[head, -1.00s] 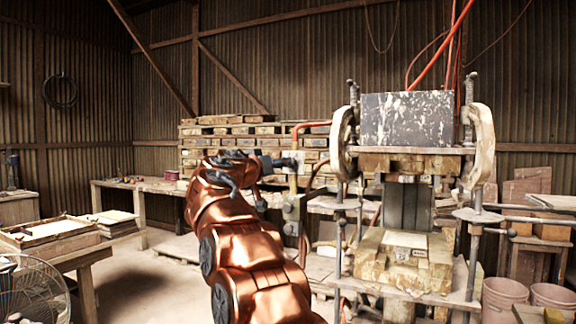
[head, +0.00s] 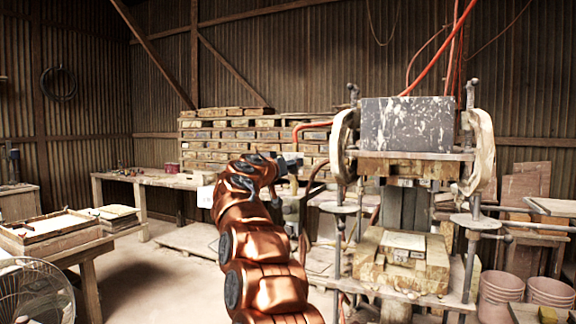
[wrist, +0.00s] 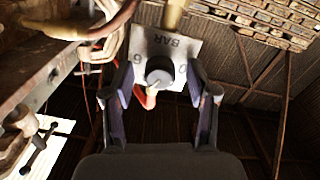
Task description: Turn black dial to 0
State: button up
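A pale pointer runs from the dial down and slightly left, toward neither printed number. My gripper (wrist: 162,84) is open, with one finger on each side of the dial. Gaps show between the fingers and the dial. In the head view my gripper (head: 292,162) is beside the press's left side, and I cannot make out the dial there.
The tile press (head: 408,123) stands close to the right of my arm. A red hose (head: 312,125) and pipes run near my gripper. Stacked wooden boxes (head: 225,130) and a bench (head: 150,179) are behind. A fan (head: 32,290) stands front left; the floor left of my arm is clear.

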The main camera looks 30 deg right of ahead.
grip_shut()
jog(key=shift+f+n+b, duration=0.1)
jog(key=shift+n+b, duration=0.2)
jog(key=shift+b, duration=0.15)
jog(key=shift+n+t+p, duration=0.3)
jog(key=shift+n+p, duration=5.3)
jog(key=shift+n, duration=6.2)
